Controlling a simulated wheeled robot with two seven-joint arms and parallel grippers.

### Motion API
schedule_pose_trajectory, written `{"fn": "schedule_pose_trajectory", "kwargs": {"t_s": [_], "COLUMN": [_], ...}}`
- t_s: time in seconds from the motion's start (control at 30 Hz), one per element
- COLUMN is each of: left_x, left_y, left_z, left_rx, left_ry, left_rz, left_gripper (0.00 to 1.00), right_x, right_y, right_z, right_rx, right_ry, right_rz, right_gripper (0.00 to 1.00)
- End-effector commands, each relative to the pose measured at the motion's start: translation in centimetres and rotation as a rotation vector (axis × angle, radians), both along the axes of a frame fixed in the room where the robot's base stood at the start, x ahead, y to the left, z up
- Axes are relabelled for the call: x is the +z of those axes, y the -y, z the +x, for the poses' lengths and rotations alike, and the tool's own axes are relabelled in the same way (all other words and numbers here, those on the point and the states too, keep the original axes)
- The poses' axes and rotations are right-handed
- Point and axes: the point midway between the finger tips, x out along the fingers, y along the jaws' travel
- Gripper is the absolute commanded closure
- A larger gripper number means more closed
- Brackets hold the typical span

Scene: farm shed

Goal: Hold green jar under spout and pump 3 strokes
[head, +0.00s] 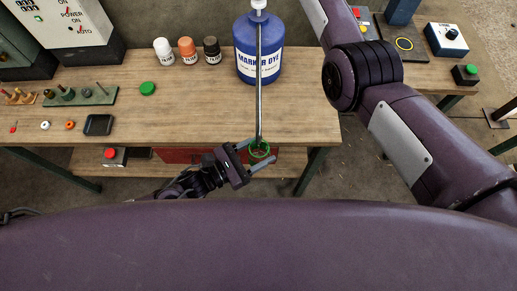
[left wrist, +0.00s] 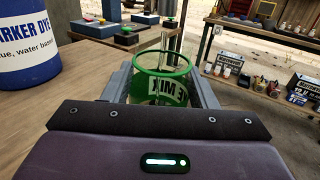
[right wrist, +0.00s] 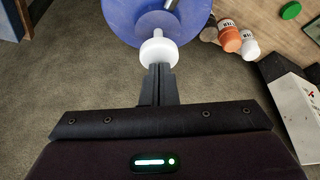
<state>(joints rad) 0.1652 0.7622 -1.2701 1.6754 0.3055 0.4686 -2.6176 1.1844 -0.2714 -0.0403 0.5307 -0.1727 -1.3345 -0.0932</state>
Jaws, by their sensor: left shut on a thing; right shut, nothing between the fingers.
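A blue marker dye bottle (head: 258,62) with a white pump head (head: 258,4) stands upright near the bench's right end. Its long thin grey spout (head: 258,95) reaches toward me over the front edge. My left gripper (head: 262,164) is shut on the green-rimmed jar (head: 260,148), holding it just off the edge at the spout's end. In the left wrist view the clear jar (left wrist: 162,85) is upright between the fingers, and a thin tube shows at its mouth. My right gripper (right wrist: 158,72) is shut and empty at the white pump head (right wrist: 158,50); I cannot tell whether they touch.
White, orange and dark small bottles (head: 187,50) stand left of the dye bottle. A green lid (head: 148,88) lies on the bench (head: 200,115). A black tray (head: 98,124) and a rack with pegs are further left. Another table with a control box (head: 446,39) is at right.

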Motion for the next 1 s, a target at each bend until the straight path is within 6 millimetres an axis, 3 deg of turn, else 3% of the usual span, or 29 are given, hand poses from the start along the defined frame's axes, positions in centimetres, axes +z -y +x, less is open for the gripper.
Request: {"fn": "schedule_pose_trajectory", "kwargs": {"t_s": [0.3,0.53,1.0], "left_x": [0.0,0.0,0.0], "left_y": [0.0,0.0,0.0], "left_z": [0.0,0.0,0.0], "left_rx": [0.000,0.000,0.000], "left_ry": [0.000,0.000,0.000], "left_rz": [-0.001,-0.001,-0.001], "left_gripper": [0.70,0.70,0.70], "right_x": [-1.8,-1.9,0.2], "right_y": [0.1,0.1,0.0], "right_z": [-0.3,-0.3,-0.3], "right_rx": [0.002,0.001,0.001], "right_ry": [-0.014,-0.016,-0.014], "right_rz": [-0.004,-0.004,-0.003], "right_gripper": [1.00,1.00,1.00]}}
